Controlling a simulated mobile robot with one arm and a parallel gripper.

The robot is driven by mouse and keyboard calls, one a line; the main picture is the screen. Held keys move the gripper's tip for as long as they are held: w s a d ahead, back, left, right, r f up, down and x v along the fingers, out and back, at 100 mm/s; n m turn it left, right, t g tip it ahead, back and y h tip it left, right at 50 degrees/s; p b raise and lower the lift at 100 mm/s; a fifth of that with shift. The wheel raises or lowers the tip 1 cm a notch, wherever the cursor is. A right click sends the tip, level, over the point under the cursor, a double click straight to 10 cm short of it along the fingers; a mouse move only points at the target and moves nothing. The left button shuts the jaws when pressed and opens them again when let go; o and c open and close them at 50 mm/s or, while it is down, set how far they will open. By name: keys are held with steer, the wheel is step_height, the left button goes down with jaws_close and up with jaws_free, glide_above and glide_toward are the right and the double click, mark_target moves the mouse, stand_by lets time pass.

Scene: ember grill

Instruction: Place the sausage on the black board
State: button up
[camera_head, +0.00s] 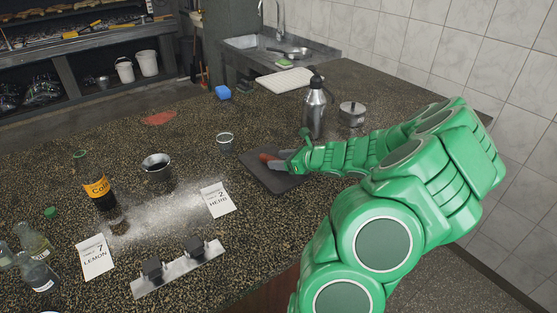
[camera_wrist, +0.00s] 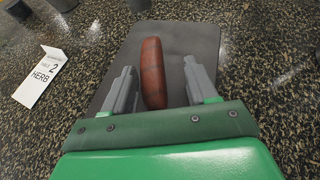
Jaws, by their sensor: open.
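The sausage (camera_wrist: 153,73) is reddish brown and lies on the black board (camera_wrist: 202,40) in the wrist view. It also shows in the head view (camera_head: 268,157), near the tip of my arm. The black board (camera_head: 277,179) lies flat on the speckled counter. My gripper (camera_wrist: 160,82) is open, with one grey finger on each side of the sausage. A gap shows between the sausage and the right finger; the left finger is closer to it. In the head view my gripper (camera_head: 287,162) is over the board and its fingers are mostly hidden.
A steel bottle (camera_head: 315,112) and a metal pot (camera_head: 352,114) stand behind my arm. A glass (camera_head: 225,142) and a dark-filled metal cup (camera_head: 156,166) stand left of the board. A HERB card (camera_head: 218,200) stands at the board's left front. White powder covers the counter nearby.

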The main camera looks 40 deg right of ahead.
steer(key=v, duration=1)
steer(key=shift+s+d+r, duration=0.15)
steer(key=shift+s+r, duration=0.1)
steer(key=shift+s, duration=0.05)
steer(key=a+r+n+g+y, duration=0.25)
steer(key=a+n, duration=0.35)
steer(key=a, duration=0.5)
steer(key=a+r+n+g+y, duration=0.25)
steer(key=a+r+n, duration=0.2)
steer(key=a, duration=0.75)
steer(key=s+a+n+g+h, duration=0.2)
steer(key=s+a+n+g, duration=0.4)
steer(key=s+a+n, duration=0.45)
steer(key=s+r+n+g+h, duration=0.1)
steer(key=s+n+h, duration=0.3)
steer(key=s, duration=0.4)
steer(key=s+a+r+n+g+h, duration=0.1)
steer(key=s+n+h, duration=0.3)
steer(key=s, duration=0.5)
steer(key=shift+s+a+n+g, duration=0.25)
steer(key=shift+n+g, duration=0.35)
steer(key=shift+n, duration=0.6)
